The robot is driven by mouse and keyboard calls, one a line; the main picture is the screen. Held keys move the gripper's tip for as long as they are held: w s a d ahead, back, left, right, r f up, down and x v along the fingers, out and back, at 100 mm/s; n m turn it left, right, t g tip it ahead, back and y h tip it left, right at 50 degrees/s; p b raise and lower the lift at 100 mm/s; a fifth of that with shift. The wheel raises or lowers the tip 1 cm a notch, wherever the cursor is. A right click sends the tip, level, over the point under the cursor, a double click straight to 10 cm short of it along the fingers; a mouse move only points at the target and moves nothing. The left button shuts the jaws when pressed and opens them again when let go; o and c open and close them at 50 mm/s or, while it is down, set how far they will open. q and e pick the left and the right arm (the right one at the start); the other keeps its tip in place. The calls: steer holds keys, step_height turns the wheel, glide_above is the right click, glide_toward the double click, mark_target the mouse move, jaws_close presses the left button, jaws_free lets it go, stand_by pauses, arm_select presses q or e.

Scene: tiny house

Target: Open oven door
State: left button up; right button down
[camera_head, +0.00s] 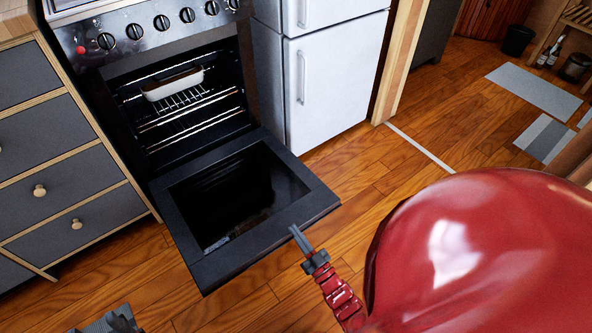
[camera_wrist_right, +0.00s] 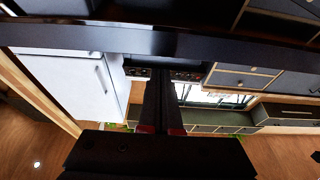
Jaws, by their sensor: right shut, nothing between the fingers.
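The oven (camera_head: 180,105) stands between a drawer cabinet and the fridge. Its dark oven door (camera_head: 318,197) is folded down, about level, and the cavity is exposed. My right gripper (camera_head: 296,234) is at the door's front outer edge, shut and empty. I cannot tell if its tips touch the door. In the right wrist view its fingers (camera_wrist_right: 161,100) are together, and a dark band, likely the door (camera_wrist_right: 200,44), crosses above them. A dark shape at the bottom left of the head view may be my left gripper; it is cut off by the frame.
A pan (camera_head: 173,85) sits on a rack inside the oven. The white fridge (camera_head: 335,85) is right of the oven, the grey drawers (camera_head: 70,190) left. Wooden floor (camera_head: 385,180) is clear beyond the door's right side. Mats (camera_head: 535,90) lie farther off.

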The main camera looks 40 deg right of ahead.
steer(key=r+v, duration=0.2)
steer(key=v, duration=0.6)
steer(key=s+r+v, duration=0.1)
steer(key=v, duration=0.7)
steer(key=shift+s+r+p, duration=0.3)
